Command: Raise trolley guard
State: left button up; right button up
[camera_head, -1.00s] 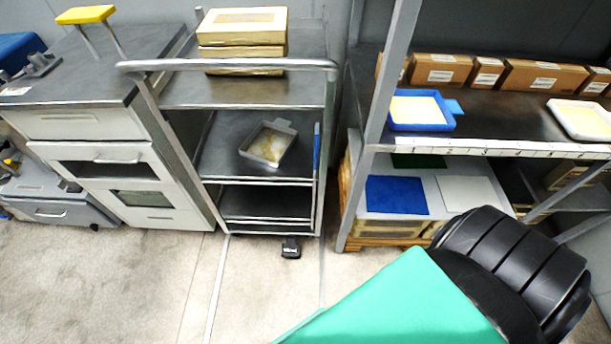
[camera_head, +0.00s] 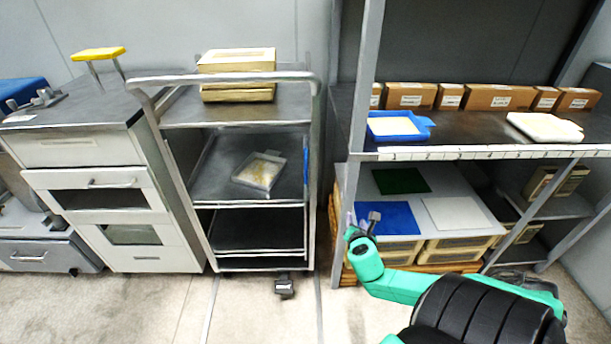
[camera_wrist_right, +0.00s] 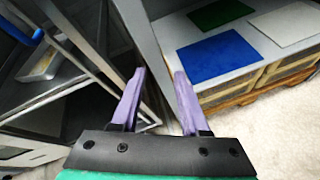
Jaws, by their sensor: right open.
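The trolley (camera_head: 250,112) is a grey metal cart with a tube push handle (camera_head: 225,78) and several shelves. A separate guard is hard to make out in the head view. In the right wrist view a blue strip (camera_wrist_right: 22,23) shows at the upper left, beside the trolley's shelves; I cannot tell whether it is the guard. My right gripper (camera_head: 360,221) is right of the trolley, near the rack's front post. In the right wrist view it (camera_wrist_right: 158,92) is open, with nothing between its purple fingers. My left gripper is not in view.
A tray (camera_head: 259,171) lies on the trolley's middle shelf and yellowish boxes (camera_head: 237,75) on its top. A black pedal (camera_head: 284,286) is at its foot. The rack post (camera_head: 362,100) stands close to my right gripper. A drawer cabinet (camera_head: 95,190) flanks the left. The floor in front is clear.

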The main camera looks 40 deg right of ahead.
jog(key=w+a+r+n+t+b, duration=0.2)
jog(key=w+a+r+n+t, duration=0.15)
jog(key=a+r, duration=0.2)
jog(key=n+t+y, duration=0.1)
jog(key=n+t, duration=0.3)
jog(key=n, duration=0.1)
send_near(306, 166)
jog(key=shift+g, duration=0.25)
jog(key=b+x, duration=0.2)
jog(key=x, duration=0.3)
jog(key=b+x, duration=0.2)
jog(key=x, duration=0.3)
jog(key=shift+w+d+r, duration=0.1)
jog(key=shift+w+r, duration=0.15)
jog(key=shift+w, duration=0.05)
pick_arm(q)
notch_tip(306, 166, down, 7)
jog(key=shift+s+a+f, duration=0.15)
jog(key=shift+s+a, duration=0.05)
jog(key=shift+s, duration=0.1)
pick_arm(e)
grip_shut()
